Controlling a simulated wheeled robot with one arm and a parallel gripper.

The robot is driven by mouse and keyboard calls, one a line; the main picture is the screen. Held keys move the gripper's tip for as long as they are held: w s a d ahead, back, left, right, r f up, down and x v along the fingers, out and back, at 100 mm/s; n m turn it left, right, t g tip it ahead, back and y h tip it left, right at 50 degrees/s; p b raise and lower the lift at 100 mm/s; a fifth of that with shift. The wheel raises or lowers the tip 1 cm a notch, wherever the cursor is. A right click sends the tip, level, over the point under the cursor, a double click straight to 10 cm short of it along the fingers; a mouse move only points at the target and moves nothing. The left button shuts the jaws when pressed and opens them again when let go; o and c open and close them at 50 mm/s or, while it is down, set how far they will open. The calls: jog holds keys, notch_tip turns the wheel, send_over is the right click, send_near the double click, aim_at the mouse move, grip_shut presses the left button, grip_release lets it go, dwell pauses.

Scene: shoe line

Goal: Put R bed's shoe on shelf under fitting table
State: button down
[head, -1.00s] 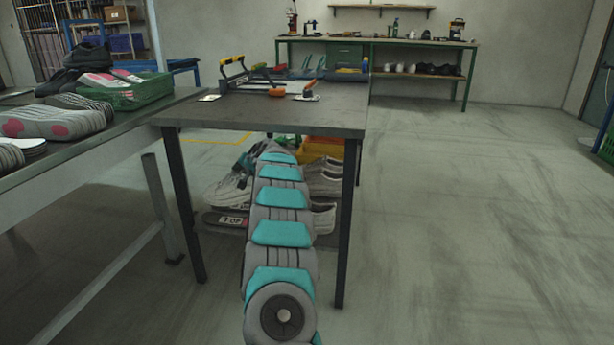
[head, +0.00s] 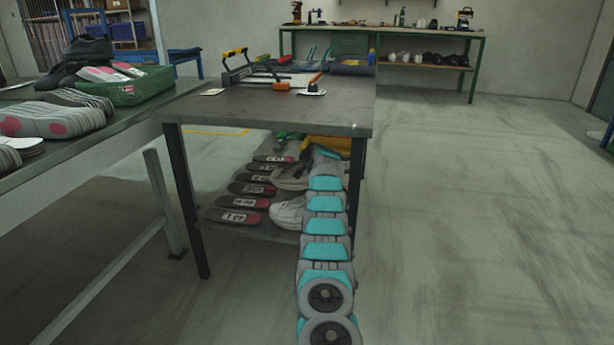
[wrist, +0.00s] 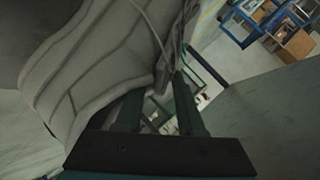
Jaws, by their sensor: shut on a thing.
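The fitting table (head: 270,110) stands ahead, with a low shelf (head: 270,232) under it. On the shelf's left lies a row of dark shoe beds (head: 236,216) with red ends and white labels, too small to read surely. A pale shoe (head: 288,213) and a greyer one behind it (head: 290,179) show right of the beds, partly behind my arm. In the wrist view my gripper (wrist: 155,100) is shut on a grey-white shoe (wrist: 95,65) that fills the left side. In the head view my gripper is mostly hidden under the tabletop, so I cannot tell how the held shoe meets the shelf.
Table legs (head: 190,205) frame the shelf, with my arm beside the front right one. A yellow bin (head: 332,144) sits at the shelf's back. Left is a bench (head: 110,135) with a green basket (head: 135,90). A workbench (head: 400,37) stands behind. The floor at right is clear.

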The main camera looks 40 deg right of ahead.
aim_at(306, 180)
notch_tip(306, 180, down, 4)
jog(key=shift+f, duration=0.1)
jog(key=shift+f+b, duration=0.55)
jog(key=shift+f, duration=1.55)
jog(key=c, duration=0.5)
grip_release()
jog(key=shift+s, duration=0.15)
